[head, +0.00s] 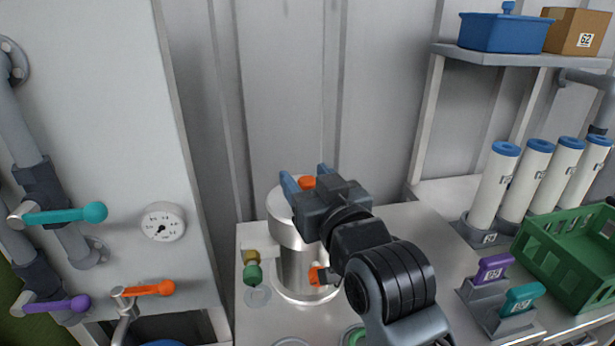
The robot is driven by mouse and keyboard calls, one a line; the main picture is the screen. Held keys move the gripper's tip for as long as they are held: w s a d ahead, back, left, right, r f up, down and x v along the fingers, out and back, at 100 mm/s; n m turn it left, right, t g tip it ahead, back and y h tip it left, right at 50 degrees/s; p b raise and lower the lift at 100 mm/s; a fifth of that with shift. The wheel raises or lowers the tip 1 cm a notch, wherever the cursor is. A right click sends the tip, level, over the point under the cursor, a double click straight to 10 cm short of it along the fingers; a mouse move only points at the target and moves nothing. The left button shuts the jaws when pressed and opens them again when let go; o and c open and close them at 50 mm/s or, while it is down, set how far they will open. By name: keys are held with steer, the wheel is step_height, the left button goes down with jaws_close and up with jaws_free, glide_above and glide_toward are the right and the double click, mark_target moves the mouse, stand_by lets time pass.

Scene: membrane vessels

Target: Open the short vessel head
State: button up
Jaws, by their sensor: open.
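The short vessel (294,268) is a silver cylinder standing on the bench, with a wider silver head (283,229) on top. An orange part (307,182) shows at the top of the head, between my gripper's fingers. Another orange part (317,275) sits low on the vessel's right side. My gripper (305,178) is open, over the head, with one finger on each side of the upper orange part. I cannot tell whether the fingers touch it. My gripper and arm hide the right part of the head.
A green knob (253,274) sticks out left of the vessel. Left is a panel with a gauge (163,222), teal (65,214) and orange (148,289) handles. At right stand several white cartridges (526,178), a green crate (565,255) and purple (493,267) and teal (520,299) tags.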

steer(key=shift+w, duration=0.15)
steer(key=shift+c, duration=0.4)
jaws_close()
